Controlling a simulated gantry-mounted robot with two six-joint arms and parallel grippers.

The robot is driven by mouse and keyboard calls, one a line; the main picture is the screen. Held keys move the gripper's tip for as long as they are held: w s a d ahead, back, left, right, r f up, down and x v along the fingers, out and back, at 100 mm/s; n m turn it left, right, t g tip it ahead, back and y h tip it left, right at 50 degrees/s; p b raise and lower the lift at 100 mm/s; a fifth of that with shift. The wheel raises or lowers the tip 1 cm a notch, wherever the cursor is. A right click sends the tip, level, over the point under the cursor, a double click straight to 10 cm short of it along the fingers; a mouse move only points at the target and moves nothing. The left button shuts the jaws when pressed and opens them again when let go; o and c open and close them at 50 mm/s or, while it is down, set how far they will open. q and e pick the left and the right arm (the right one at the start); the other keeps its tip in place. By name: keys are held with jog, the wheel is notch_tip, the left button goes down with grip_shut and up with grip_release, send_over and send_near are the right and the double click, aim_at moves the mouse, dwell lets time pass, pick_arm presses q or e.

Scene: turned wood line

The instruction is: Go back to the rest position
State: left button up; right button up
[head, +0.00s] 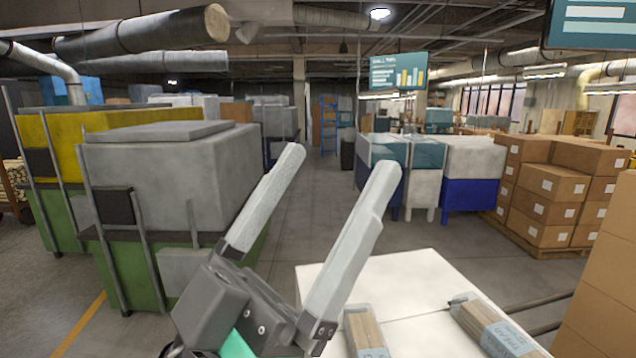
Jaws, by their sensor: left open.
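My left gripper (329,190) is raised in the lower middle of the head view. Its two long pale fingers point up and away and are spread wide apart, with nothing between them. It appears in front of the left part of a white table top (411,275). My right gripper does not show.
Two clear packs of wooden pieces, one near the gripper (366,333) and one to the right (489,326), lie on the white top. Stacked cardboard boxes (548,190) stand at right. A grey and green machine (170,180) stands at left. An open aisle (312,190) runs between.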

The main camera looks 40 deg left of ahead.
pick_arm(q)
notch_tip(320, 180, up, 14)
jog(key=p, duration=1.4)
notch_tip(320, 180, down, 26)
jog(key=b, duration=2.5)
jog(key=shift+r, duration=0.25)
jog(key=shift+w+a+b, duration=0.1)
jog(key=shift+b, duration=0.2)
jog(key=shift+c, duration=0.2)
